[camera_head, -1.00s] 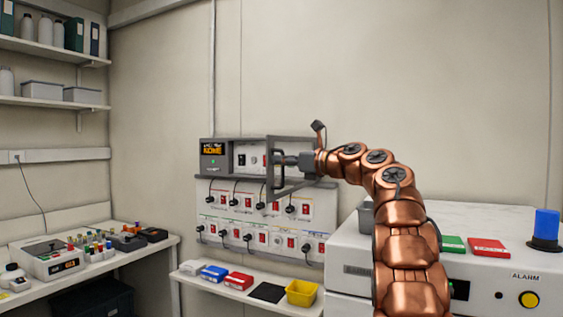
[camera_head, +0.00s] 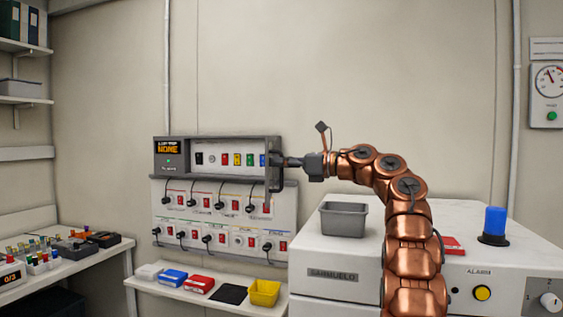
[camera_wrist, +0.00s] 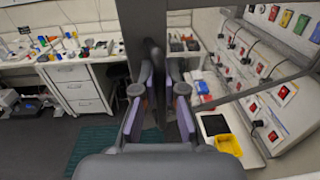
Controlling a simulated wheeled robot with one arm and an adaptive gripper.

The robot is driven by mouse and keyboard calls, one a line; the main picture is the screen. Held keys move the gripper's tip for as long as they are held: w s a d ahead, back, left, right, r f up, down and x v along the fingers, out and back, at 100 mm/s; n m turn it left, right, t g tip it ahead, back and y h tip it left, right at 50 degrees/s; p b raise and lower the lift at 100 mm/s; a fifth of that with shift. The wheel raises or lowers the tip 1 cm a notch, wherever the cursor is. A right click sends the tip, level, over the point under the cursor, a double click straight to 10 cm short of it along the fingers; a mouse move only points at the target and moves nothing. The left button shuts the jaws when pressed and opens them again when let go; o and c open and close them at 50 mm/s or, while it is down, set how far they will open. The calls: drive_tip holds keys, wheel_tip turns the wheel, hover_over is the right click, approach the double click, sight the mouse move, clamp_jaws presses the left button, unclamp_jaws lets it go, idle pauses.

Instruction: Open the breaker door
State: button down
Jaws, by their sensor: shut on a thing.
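The breaker panel (camera_head: 210,147) hangs on the wall left of my arm, with a display at its left and a row of coloured breakers in plain view. Its grey-framed breaker door (camera_head: 272,145) stands out from the panel's right end, seen nearly edge-on in the head view. My gripper (camera_head: 286,162) is at the door's free side, shut on the dark door handle (camera_head: 275,182). In the wrist view, the fingers of my gripper (camera_wrist: 158,88) lie on both sides of the upright handle bar (camera_wrist: 155,65). The fingers partly hide the handle.
Plugs and red switches (camera_head: 220,240) fill the board below the panel. A shelf under it holds a yellow bin (camera_head: 264,292) and small boxes. A white machine (camera_head: 350,255) with a grey tray (camera_head: 344,219) and blue lamp (camera_head: 495,223) stands below my arm.

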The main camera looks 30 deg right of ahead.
drive_tip(key=shift+a+f, duration=0.1)
drive_tip(key=shift+f, duration=0.05)
drive_tip(key=c, duration=1.2)
unclamp_jaws()
drive_tip(key=v, duration=1.2)
